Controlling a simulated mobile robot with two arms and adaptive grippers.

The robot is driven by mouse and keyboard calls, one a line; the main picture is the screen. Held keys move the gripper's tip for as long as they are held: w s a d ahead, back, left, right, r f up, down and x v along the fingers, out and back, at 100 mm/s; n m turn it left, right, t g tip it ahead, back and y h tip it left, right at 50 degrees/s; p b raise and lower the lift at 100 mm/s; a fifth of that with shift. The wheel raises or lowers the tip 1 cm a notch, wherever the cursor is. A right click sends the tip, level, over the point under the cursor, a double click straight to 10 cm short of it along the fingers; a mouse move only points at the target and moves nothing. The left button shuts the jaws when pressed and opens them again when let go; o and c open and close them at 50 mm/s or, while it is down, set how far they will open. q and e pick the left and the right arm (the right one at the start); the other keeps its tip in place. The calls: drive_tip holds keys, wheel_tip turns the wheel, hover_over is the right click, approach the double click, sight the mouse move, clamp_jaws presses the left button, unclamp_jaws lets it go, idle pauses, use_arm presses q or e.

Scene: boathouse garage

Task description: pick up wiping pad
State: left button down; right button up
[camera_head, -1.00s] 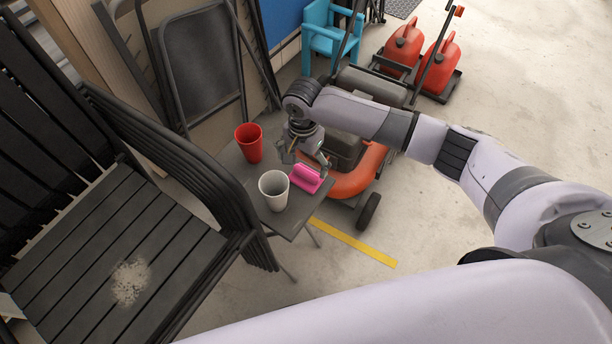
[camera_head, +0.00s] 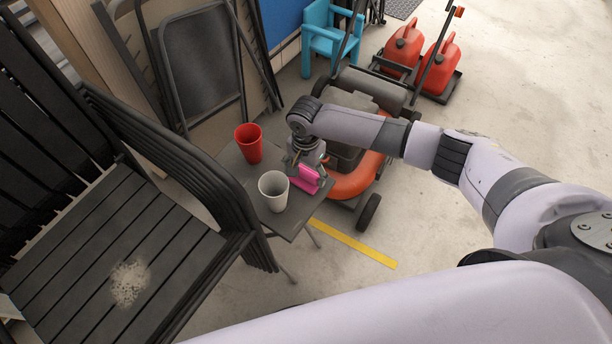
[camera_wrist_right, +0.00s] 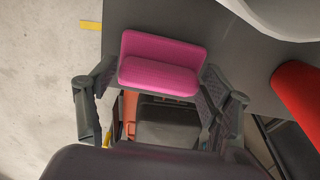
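The pink wiping pad (camera_head: 307,179) lies on the small dark grey side table (camera_head: 243,170), near its right edge. My right gripper (camera_head: 305,172) is down over the pad and partly covers it. In the right wrist view the pad (camera_wrist_right: 160,66) shows its raised grip, and the right gripper's two fingers (camera_wrist_right: 157,72) stand wide apart, one by each end of it. A narrow gap shows at the left finger; contact at the right finger is unclear. My left gripper is not in view.
A grey-white cup (camera_head: 273,192) stands close left of the pad, and a red cup (camera_head: 249,143) stands behind it on the table. An orange lawn mower (camera_head: 352,180) is close on the right. A black slatted chair (camera_head: 110,240) is on the left.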

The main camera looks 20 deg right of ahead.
sight(306, 172)
drive_tip(key=c, duration=0.7)
drive_tip(key=shift+c, duration=0.2)
drive_tip(key=shift+r, duration=0.1)
wheel_tip(306, 172, up, 20)
drive_tip(key=p, duration=0.1)
drive_tip(key=shift+p, duration=0.3)
